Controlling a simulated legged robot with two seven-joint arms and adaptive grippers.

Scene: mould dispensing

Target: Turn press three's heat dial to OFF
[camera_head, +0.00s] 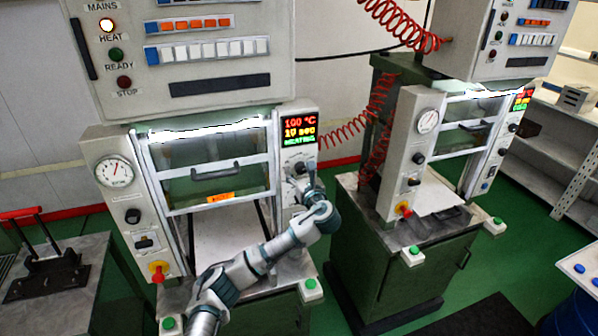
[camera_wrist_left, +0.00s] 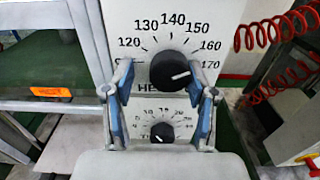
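The press (camera_head: 205,165) my left arm reaches has a panel display (camera_head: 299,130) reading 100 °C and HEATING. No press number shows. Its black heat dial (camera_head: 299,168) sits below the display. In the left wrist view the heat dial (camera_wrist_left: 173,70) has its white pointer line toward the right, near 170. The scale label at its lower left is partly hidden by a finger. My left gripper (camera_head: 306,184) is in front of the panel. In the left wrist view my left gripper (camera_wrist_left: 160,84) is open, a finger toward each side of the dial; contact cannot be told. My right gripper is not in view.
A smaller timer dial (camera_wrist_left: 162,133) sits below the heat dial, between the fingers. A red coiled hose (camera_head: 350,125) hangs right of the panel. A second press (camera_head: 408,150) stands to the right. A green button box (camera_head: 311,289) is at the bench's front corner.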

